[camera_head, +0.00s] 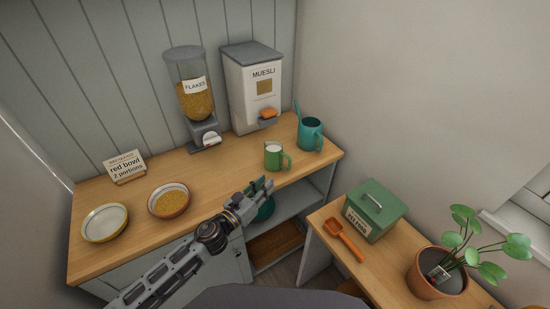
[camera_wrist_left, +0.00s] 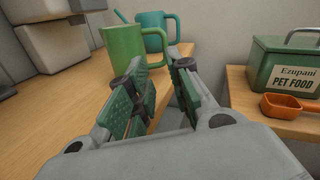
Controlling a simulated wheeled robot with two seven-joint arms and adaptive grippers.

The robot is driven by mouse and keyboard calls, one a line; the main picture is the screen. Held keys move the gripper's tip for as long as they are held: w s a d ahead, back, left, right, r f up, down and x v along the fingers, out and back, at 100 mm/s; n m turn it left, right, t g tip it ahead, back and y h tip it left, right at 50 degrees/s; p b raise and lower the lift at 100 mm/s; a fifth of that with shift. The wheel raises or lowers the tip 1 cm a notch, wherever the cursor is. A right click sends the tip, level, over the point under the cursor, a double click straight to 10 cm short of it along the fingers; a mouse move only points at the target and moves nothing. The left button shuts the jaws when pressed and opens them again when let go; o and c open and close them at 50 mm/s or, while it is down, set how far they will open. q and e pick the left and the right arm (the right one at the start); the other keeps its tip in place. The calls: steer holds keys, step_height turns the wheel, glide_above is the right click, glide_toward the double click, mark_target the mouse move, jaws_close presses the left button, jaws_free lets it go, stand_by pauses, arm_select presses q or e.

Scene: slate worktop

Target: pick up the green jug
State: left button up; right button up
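The green jug (camera_head: 272,157) stands upright near the front edge of the wooden counter, with white contents and its handle on the right. In the left wrist view the green jug (camera_wrist_left: 124,45) stands just beyond my fingers, left of the gap between them. My left gripper (camera_head: 262,187) is in front of the jug, by the counter's front edge. In the wrist view the left gripper (camera_wrist_left: 160,88) is open, its green pads apart with nothing between them. My right gripper is not in view.
A teal mug (camera_head: 311,134) with a utensil stands behind and right of the jug. Flakes (camera_head: 194,100) and muesli (camera_head: 253,90) dispensers stand at the back. Two bowls (camera_head: 105,222) (camera_head: 169,200) and a sign (camera_head: 126,167) are left. A pet food box (camera_head: 374,210), orange scoop (camera_head: 343,238) and potted plant (camera_head: 437,275) are right.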

mark_target(289, 172)
arm_select(q)
steer(key=shift+s+d+f+m, duration=0.1)
steer(key=shift+s+f+m, duration=0.05)
steer(key=shift+m, duration=0.55)
steer(key=shift+s+d+f+m, duration=0.1)
steer(key=shift+m, duration=0.6)
steer(key=shift+w, duration=0.1)
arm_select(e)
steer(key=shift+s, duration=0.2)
arm_select(q)
steer(key=shift+p+x, duration=0.7)
steer(key=shift+x, duration=3.5)
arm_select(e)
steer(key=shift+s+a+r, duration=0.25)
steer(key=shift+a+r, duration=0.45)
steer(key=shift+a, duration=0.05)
arm_select(q)
steer(key=shift+d, duration=0.1)
steer(key=shift+w+d, duration=0.1)
steer(key=shift+x, duration=2.05)
steer(key=shift+w+d, duration=0.25)
steer(key=shift+d, duration=0.05)
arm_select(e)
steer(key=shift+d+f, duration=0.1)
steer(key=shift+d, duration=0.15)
